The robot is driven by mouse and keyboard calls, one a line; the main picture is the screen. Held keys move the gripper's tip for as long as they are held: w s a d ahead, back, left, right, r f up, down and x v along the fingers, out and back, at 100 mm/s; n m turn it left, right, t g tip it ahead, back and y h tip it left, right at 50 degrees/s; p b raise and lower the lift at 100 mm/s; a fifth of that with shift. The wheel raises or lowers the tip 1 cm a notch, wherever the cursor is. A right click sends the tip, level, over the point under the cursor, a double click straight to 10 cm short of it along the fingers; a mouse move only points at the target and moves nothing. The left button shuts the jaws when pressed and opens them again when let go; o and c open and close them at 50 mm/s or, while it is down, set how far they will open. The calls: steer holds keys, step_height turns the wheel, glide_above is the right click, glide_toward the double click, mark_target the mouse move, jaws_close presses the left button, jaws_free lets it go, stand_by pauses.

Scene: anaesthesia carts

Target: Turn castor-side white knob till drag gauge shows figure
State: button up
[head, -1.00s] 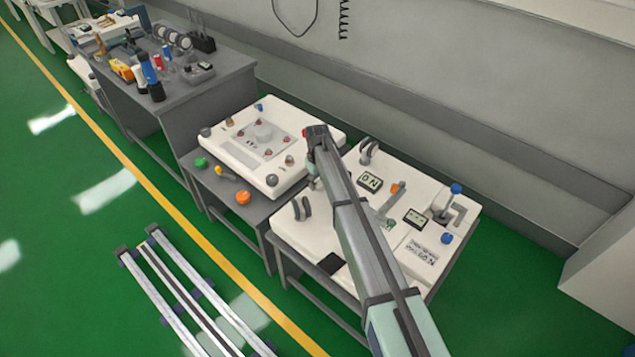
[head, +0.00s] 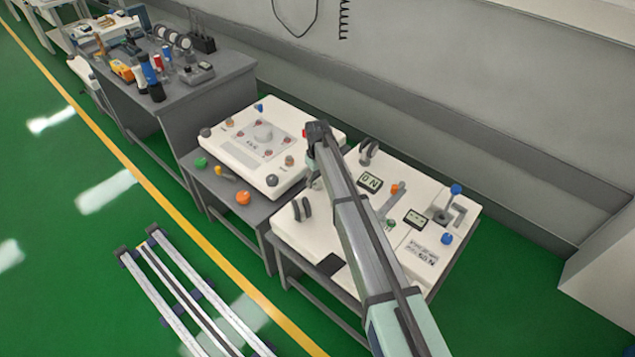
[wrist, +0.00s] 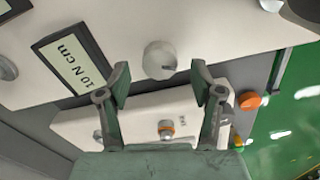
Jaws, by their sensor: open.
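A framed gauge display (wrist: 75,62) left of the knob reads "10 N cm". The same display (head: 370,182) shows small on the near cream panel (head: 290,236) in the head view.
A second cream panel (head: 229,148) stands beside the near one, with an orange button (head: 243,198) in front. Another small display (head: 416,218), grey handles (head: 368,152) and blue knobs (head: 447,238) stand on the near panel.

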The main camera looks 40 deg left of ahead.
mark_target(318, 183)
step_height(318, 183, up, 10)
stand_by(0.4)
stand_by(0.3)
